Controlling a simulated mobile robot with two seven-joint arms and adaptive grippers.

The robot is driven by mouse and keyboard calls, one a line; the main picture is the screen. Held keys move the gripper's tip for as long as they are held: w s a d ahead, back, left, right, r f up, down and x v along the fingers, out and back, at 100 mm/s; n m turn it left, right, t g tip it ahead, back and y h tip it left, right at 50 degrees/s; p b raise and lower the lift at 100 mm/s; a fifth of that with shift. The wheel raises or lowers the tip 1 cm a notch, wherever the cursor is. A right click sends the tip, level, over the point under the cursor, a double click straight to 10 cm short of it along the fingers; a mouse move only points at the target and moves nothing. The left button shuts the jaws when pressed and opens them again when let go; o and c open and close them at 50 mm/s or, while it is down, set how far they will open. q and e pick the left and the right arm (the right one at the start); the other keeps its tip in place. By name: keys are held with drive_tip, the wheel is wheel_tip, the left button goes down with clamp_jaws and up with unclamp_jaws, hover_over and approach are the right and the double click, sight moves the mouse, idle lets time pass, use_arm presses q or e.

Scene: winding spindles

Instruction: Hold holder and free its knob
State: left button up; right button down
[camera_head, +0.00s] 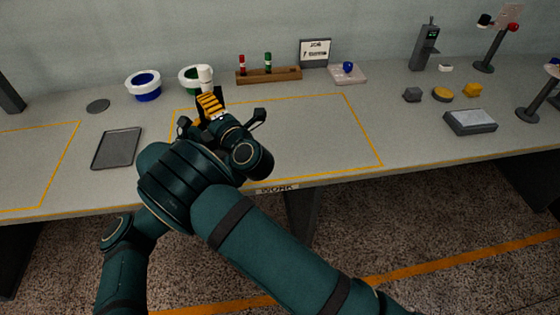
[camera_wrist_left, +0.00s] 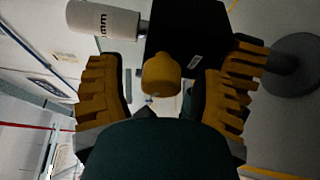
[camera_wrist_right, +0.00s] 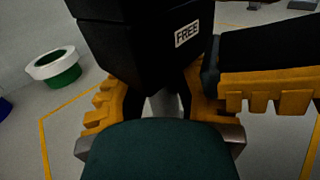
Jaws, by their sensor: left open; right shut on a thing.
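The holder is a black block (camera_wrist_left: 186,35) with a small label; in the right wrist view it fills the upper middle, with its label (camera_wrist_right: 187,34) reading FREE. A yellow knob (camera_wrist_left: 160,73) sticks out of it. My left gripper (camera_wrist_left: 163,85) is open, its yellow fingers on either side of the knob with visible gaps. My right gripper (camera_wrist_right: 160,100) is shut on the holder's lower part. My arms hide most of the holder there.
A blue-and-white ring (camera_head: 143,86) and a green-and-white ring (camera_head: 188,78) stand behind. A wooden rack (camera_head: 284,75) holds red and green pieces. A dark tray (camera_head: 117,149) lies left. The outlined mat area right of my arms (camera_head: 330,130) is clear.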

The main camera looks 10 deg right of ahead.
use_arm(q)
drive_tip(key=m+t, duration=0.1)
drive_tip(key=m, duration=0.3)
drive_tip(key=m+t, duration=0.1)
drive_tip(key=m, duration=0.2)
drive_tip(key=m+t, duration=0.1)
drive_tip(key=m, duration=0.2)
drive_tip(key=shift+t, duration=0.3)
drive_tip(key=v, duration=1.2)
drive_tip(key=s+d+f+m+t+h, duration=0.2)
drive_tip(key=s+d+m+h, duration=0.1)
drive_tip(key=d+m+h, duration=0.9)
drive_tip(key=s+d+f+m+g+h, duration=0.4)
drive_tip(key=f+g+h, duration=0.3)
drive_tip(key=h, duration=0.2)
drive_tip(key=shift+s+d+f+g, duration=0.2)
drive_tip(key=shift+f+g, duration=0.1)
drive_tip(key=shift+f, duration=0.1)
drive_tip(key=shift+w+r, duration=0.1)
